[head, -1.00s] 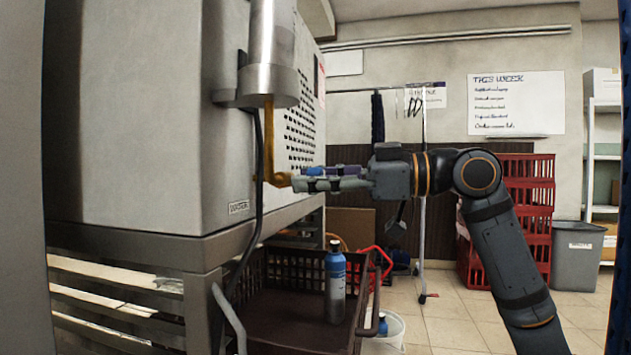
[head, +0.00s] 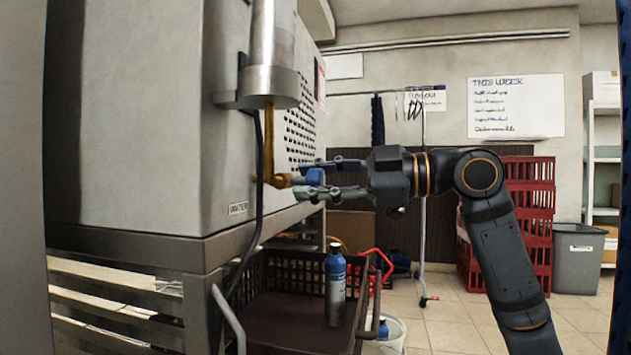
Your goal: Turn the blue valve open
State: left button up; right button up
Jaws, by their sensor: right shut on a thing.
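The blue valve handle (head: 315,177) sits at the end of a brass pipe fitting (head: 280,180) on the side of the large grey cabinet. My right gripper (head: 312,178) reaches in from the right and is shut on the blue valve. One finger shows above the handle and the other below it. The fingers partly hide the handle. My left gripper is not in view.
A black cable (head: 262,215) hangs beside the brass pipe. Red crates (head: 530,200) and a grey bin (head: 577,258) stand behind my right arm.

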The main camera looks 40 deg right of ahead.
dwell(0.3)
jog(key=o, duration=1.2)
notch_tip(320, 180, up, 10)
